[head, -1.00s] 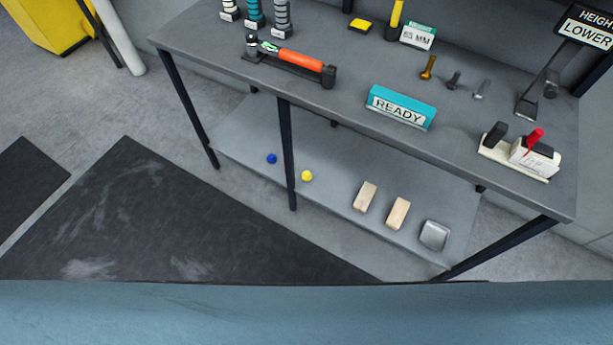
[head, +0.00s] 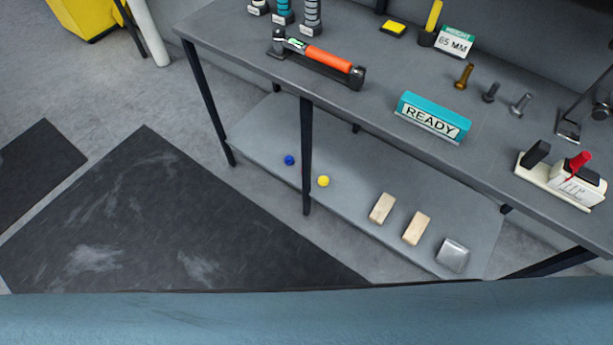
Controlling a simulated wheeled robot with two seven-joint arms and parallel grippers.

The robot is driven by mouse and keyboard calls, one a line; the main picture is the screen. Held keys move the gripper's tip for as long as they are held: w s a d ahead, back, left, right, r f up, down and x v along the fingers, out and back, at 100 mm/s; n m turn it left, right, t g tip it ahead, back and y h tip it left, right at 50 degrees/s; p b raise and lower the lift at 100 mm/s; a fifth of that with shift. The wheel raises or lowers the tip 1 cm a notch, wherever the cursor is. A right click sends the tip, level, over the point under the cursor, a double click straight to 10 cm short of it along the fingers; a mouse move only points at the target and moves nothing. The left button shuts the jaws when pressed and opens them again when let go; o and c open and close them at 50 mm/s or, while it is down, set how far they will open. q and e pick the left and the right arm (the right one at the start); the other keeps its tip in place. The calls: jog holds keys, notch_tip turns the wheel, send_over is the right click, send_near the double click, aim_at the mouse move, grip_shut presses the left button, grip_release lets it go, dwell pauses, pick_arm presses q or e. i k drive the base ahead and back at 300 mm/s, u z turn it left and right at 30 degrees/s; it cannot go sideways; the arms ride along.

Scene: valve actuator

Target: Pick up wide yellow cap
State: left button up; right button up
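A flat, wide yellow cap (head: 392,27) lies on the grey tabletop near its back edge, at the top of the head view. A taller, narrow yellow piece (head: 434,14) stands upright in a dark base just right of it, partly cut off by the frame's top. Neither of my grippers is in view, so their state and distance from the cap do not show.
The workbench (head: 225,28) also holds an orange-handled tool (head: 328,58), a READY sign (head: 432,117), a 65 MM sign (head: 455,41), bolts and a red-lever box (head: 578,185). Its lower shelf (head: 350,167) carries balls and blocks. A dark mat (head: 150,220) covers open floor.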

aim_at(323, 181)
jog(key=u, duration=0.65)
jog(key=i, duration=1.5)
jog(key=z, duration=0.85)
